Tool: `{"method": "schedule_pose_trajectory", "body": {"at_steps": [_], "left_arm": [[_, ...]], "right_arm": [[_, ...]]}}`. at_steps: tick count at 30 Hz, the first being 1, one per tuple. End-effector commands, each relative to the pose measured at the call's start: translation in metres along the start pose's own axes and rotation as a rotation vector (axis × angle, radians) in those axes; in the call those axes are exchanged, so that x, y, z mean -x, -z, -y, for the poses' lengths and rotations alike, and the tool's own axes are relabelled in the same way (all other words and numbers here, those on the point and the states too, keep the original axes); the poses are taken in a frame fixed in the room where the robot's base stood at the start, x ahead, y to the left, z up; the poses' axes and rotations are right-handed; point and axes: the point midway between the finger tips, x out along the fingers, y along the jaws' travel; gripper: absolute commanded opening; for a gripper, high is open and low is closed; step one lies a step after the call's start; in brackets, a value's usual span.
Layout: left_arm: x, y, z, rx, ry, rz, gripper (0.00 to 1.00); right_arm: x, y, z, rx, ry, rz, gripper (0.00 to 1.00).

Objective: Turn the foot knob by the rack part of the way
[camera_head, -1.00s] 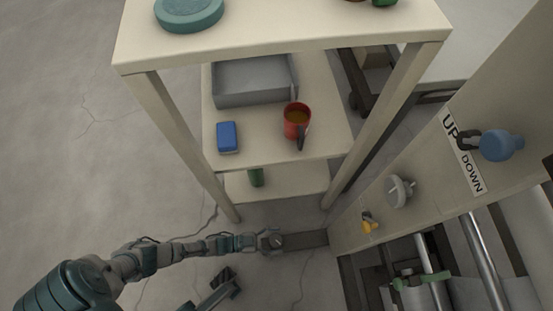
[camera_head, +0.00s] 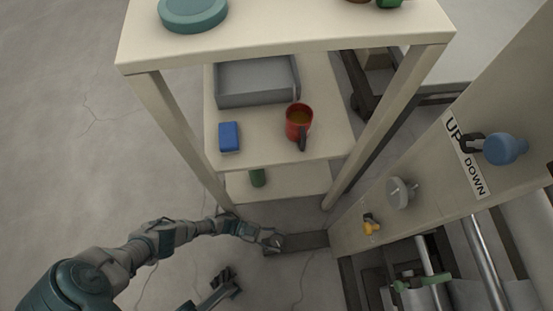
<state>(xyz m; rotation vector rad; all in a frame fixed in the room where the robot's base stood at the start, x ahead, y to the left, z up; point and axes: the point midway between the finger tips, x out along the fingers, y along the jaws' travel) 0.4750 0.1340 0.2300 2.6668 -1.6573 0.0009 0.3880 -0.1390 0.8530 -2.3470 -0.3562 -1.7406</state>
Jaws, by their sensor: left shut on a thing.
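My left gripper (camera_head: 272,242) is down at floor level, at the near end of a dark flat foot bar (camera_head: 305,241) beside the rack's front legs. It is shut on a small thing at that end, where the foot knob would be. The fingers hide the knob, so its shape and angle cannot be made out. My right gripper (camera_head: 226,283) is low at the bottom of the view, dark and apart from the foot bar. Its jaw opening is not clear.
The cream rack (camera_head: 285,60) stands just beyond, with a red mug (camera_head: 298,122), blue box (camera_head: 229,137) and grey tray (camera_head: 255,82). A cream panel at right carries a blue-knobbed lever (camera_head: 505,148), grey knob (camera_head: 399,193) and yellow knob (camera_head: 370,224). Floor at left is clear.

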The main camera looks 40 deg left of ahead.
Motion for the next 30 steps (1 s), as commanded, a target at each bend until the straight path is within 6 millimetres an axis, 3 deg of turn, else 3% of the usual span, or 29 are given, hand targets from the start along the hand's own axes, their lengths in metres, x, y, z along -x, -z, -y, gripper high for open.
{"method": "schedule_pose_trajectory", "body": {"at_steps": [5,6,9,20,23,30], "left_arm": [[0.001,-0.001,0.001,0.001,0.005,0.003,0.17],[0.001,-0.001,0.001,0.001,0.005,0.003,0.55],[0.001,-0.001,0.001,0.001,0.005,0.003,0.75],[0.005,-0.001,0.001,0.0,0.005,0.002,0.75],[0.018,-0.001,0.001,0.0,0.005,0.003,0.75],[0.071,-0.002,0.001,0.002,0.006,0.004,0.75]], "right_arm": [[0.0,0.0,0.0,0.0,0.001,0.001,0.58],[0.0,0.0,0.0,0.0,0.001,0.001,0.58],[0.0,0.0,0.0,0.0,0.001,0.001,0.58],[-0.001,0.003,0.001,0.001,0.006,-0.003,0.58],[-0.001,0.004,0.001,0.001,0.005,-0.003,0.58],[-0.001,0.004,0.001,0.001,0.003,-0.004,0.58]]}}
